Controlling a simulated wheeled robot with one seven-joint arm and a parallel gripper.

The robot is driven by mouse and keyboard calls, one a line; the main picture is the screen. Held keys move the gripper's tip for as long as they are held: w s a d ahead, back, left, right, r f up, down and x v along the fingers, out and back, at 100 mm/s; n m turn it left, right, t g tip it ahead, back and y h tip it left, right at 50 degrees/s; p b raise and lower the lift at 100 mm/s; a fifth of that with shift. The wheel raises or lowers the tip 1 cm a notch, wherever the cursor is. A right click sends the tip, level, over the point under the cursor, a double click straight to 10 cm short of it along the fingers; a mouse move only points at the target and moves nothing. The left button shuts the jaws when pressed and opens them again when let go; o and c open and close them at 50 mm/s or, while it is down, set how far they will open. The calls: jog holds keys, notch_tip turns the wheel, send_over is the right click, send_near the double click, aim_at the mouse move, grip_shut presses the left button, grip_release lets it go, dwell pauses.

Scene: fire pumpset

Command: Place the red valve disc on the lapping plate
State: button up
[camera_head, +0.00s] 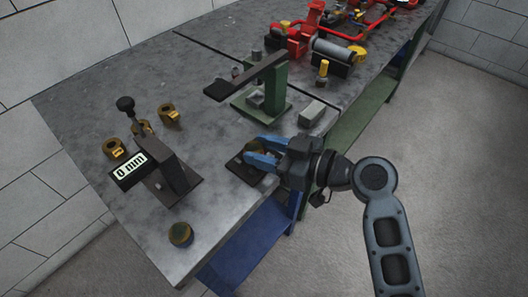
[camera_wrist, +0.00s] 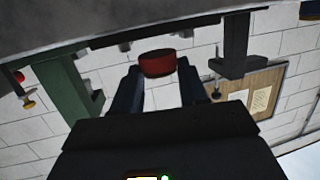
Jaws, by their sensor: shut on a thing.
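The red valve disc (camera_wrist: 157,63) shows in the wrist view between the two fingertips of my gripper (camera_wrist: 158,70), which is shut on it. In the head view my gripper (camera_head: 256,151) has blue fingers and reaches in from the right over the bench's front edge. A brownish piece shows between the fingers there, mostly covered by them. Below them is a dark flat plate (camera_head: 236,168), which looks like the lapping plate. I cannot tell whether the disc touches it.
A dark gauge stand (camera_head: 178,175) reading 0 mm stands left, with several brass pieces (camera_head: 168,114) around it.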

jog(key=shift+f, duration=0.85)
jog(key=shift+f, duration=0.2)
jog(key=o, duration=1.2)
jog(key=shift+c, duration=0.2)
jog(key=shift+o, duration=0.2)
jog(key=shift+s+a, duration=0.1)
jog(key=shift+r, duration=0.1)
jog(key=shift+r, duration=0.1)
jog(key=b+v, duration=0.1)
jog(key=v, duration=1.1)
jog(key=shift+b, duration=0.4)
